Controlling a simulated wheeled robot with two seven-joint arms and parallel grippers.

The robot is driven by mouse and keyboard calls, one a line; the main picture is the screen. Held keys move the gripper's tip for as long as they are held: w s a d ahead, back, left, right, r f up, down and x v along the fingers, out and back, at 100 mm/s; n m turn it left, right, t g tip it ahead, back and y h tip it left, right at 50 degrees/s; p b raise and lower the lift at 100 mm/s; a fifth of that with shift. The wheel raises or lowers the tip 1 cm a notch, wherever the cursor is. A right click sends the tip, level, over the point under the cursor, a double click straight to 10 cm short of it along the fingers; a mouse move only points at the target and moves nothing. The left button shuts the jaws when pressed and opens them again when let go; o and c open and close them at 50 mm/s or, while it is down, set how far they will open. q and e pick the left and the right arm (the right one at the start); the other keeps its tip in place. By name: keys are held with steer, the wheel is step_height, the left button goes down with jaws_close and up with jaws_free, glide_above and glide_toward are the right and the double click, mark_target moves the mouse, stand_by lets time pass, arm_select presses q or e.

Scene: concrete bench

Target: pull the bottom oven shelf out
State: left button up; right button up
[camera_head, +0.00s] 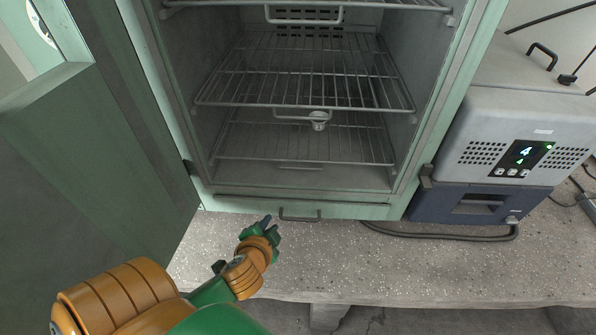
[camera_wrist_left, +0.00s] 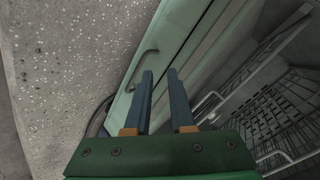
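The oven (camera_head: 295,206) is green-framed, with its door (camera_head: 95,130) swung open to the left. The bottom shelf (camera_head: 290,160) is a wire rack lying inside, low in the cavity, its front edge behind the oven's lower sill. A small handle shows at its front middle. My left gripper (camera_head: 265,224) is outside the oven, in front of the sill and just left of the sill handle (camera_head: 300,217). In the left wrist view its two blue fingers (camera_wrist_left: 162,88) stand apart with nothing between them. My right gripper is not in view.
A middle wire shelf (camera_head: 300,88) and a top shelf (camera_head: 310,4) sit above. A grey-and-blue device (camera_head: 500,165) with a lit display stands to the right. A dark cable (camera_head: 440,235) lies on the speckled bench (camera_head: 400,275). The bench front is mostly clear.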

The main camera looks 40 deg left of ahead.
arm_select(q)
steer(key=w+r+m+t, duration=0.1)
steer(key=w+m+t, duration=0.1)
steer(key=w, duration=0.3)
steer(key=w+a+r+m+t+h, duration=0.1)
steer(key=w+r+m+t, duration=0.1)
steer(key=w+m, duration=0.2)
steer(key=w+a+r+m+t+h+b, duration=0.1)
steer(key=w+m+t, duration=0.1)
steer(key=w+m, duration=0.2)
steer(key=shift+w+r, duration=0.4)
steer(key=shift+w, duration=0.45)
jaws_close()
steer(key=shift+s, duration=0.1)
